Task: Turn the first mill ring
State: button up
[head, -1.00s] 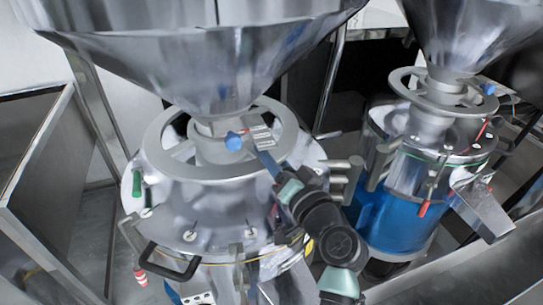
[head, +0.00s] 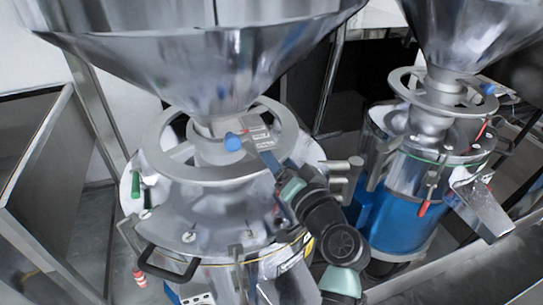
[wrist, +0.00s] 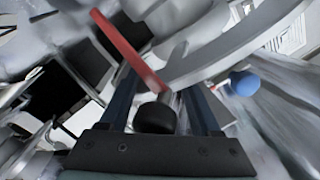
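The first mill's ring (head: 163,152) is a wide grey metal hoop around the neck under the large hopper. A blue ball knob (head: 233,142) shows at its front, and also in the wrist view (wrist: 243,83). My gripper (head: 267,158) is at the front right of the ring, just right of the blue knob. In the wrist view, my two dark fingers (wrist: 163,95) are spread apart. A black knob (wrist: 155,116) shows between them, with visible space to each finger. The ring's curved rim (wrist: 230,48) passes just beyond the fingertips. Contact with the ring cannot be told.
The hopper (head: 190,60) hangs close above the ring. A red bar (wrist: 128,48) lies near my fingertips in the wrist view. A second mill with a blue body (head: 405,215) and its own ring stands at the right. A black handle (head: 165,265) juts from the first mill's front.

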jog(key=shift+s+d+f, duration=0.1)
jog(key=shift+s, duration=0.4)
jog(key=b+v, duration=0.3)
jog(key=v, duration=0.9)
jog(key=shift+d, duration=0.15)
